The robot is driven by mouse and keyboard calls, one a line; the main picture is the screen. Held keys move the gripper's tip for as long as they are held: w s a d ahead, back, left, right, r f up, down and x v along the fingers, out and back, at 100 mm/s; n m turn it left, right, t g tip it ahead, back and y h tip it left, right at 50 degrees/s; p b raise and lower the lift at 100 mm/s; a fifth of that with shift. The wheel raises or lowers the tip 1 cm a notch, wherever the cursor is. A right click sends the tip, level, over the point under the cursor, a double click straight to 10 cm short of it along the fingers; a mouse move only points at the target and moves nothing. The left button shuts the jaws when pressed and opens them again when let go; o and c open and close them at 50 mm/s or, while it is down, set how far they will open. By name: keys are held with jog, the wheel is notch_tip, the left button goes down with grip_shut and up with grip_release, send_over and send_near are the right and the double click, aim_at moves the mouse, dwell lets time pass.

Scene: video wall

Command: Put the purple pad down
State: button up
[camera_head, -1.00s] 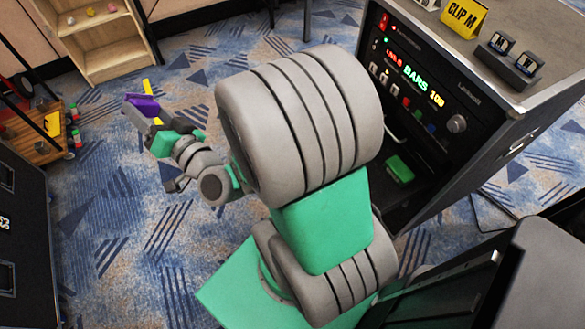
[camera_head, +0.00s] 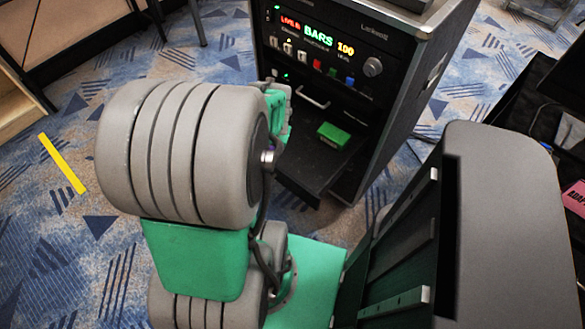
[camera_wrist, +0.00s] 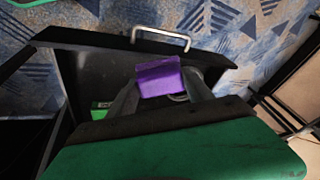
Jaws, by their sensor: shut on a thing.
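In the wrist view, my gripper (camera_wrist: 161,87) is shut on the purple pad (camera_wrist: 158,74), with a dark finger on each side. The pad is over the black open drawer or tray (camera_wrist: 75,70) of the rack; I cannot tell how high above it, or whether they touch. In the head view, my arm hides the purple pad and the fingers. A green pad (camera_head: 333,136) lies in the rack's low black tray (camera_head: 302,166); part of it also shows in the wrist view (camera_wrist: 101,104).
The rack (camera_head: 400,60) has a lit "BARS 100" panel with buttons and a knob. A metal handle (camera_head: 312,98) is on its front. A yellow strip (camera_head: 62,163) lies on the carpet at left.

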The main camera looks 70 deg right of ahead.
jog(key=s+a+f+m+g+y+b, duration=0.1)
jog(key=s+a+m, duration=0.1)
jog(key=s, duration=0.6)
jog(key=s+a+f+m+g+y, duration=0.1)
jog(key=s+a+m+g, duration=0.1)
jog(key=s, duration=0.6)
jog(key=shift+a+m+b, duration=0.15)
jog(key=shift+m+b, duration=0.25)
jog(key=shift+m, duration=0.3)
jog(key=shift+f, duration=0.1)
